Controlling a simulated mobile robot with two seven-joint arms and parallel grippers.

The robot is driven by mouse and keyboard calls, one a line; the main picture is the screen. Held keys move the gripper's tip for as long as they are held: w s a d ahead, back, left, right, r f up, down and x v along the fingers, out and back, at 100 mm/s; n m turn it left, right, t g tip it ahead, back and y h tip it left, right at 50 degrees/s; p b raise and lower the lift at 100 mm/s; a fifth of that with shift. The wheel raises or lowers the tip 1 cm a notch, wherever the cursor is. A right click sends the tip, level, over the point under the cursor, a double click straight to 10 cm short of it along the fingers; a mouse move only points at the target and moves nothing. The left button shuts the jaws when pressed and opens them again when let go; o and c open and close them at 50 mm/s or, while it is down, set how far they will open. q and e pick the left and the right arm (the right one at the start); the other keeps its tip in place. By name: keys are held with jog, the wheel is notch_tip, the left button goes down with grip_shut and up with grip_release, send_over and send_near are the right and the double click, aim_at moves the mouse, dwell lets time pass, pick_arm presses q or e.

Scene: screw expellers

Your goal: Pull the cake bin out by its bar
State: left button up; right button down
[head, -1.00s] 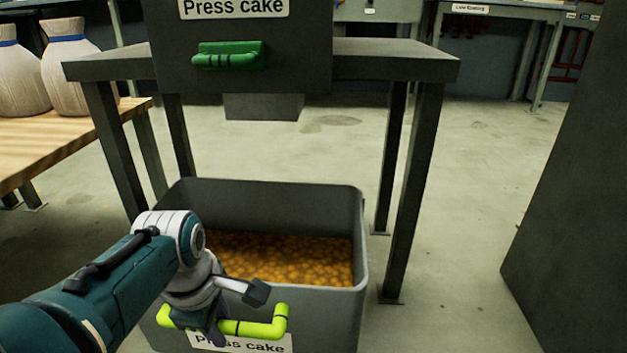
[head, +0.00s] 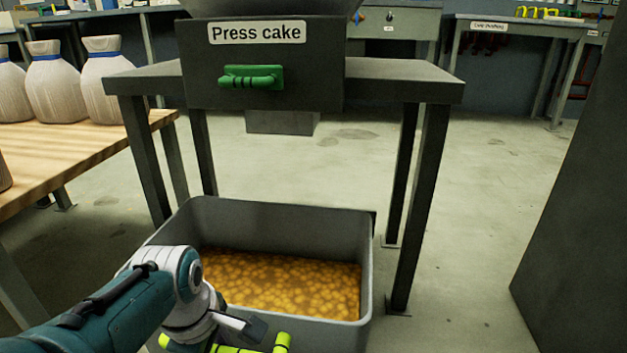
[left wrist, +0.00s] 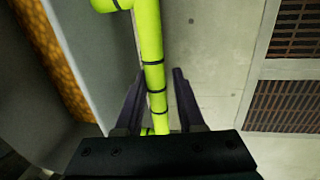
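The cake bin (head: 280,225) is a grey open box with orange-brown press cake in it. It stands on the floor at the front of the grey press stand, partly between its legs. Its yellow-green bar (head: 282,342) shows at the bottom edge of the head view, and the front label is out of frame. My left gripper (head: 235,340) is at the bar. In the left wrist view the fingers (left wrist: 158,73) close in on both sides of the bar (left wrist: 151,50), which has black bands. My right gripper is not in view.
The press stand (head: 405,80) has a "Press cake" label and a green handle (head: 252,77). A wooden table (head: 90,150) with several sacks is at left. A dark panel (head: 580,200) stands at right. Floor grates (left wrist: 290,60) show in the wrist view.

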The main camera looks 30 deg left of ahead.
pick_arm(q)
jog(key=o, duration=0.4)
jog(key=shift+s+d+f, duration=0.1)
jog(key=shift+s+f, duration=0.05)
jog(key=shift+s, duration=0.2)
jog(key=shift+o, duration=0.2)
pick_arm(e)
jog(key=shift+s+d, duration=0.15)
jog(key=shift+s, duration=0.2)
pick_arm(q)
jog(key=shift+w, duration=0.1)
jog(key=shift+r+p, duration=0.35)
jog(key=shift+r, duration=0.1)
notch_tip(320, 180, up, 9)
jog(key=s+p, duration=0.2)
jog(key=p, duration=0.6)
jog(key=shift+d, duration=0.35)
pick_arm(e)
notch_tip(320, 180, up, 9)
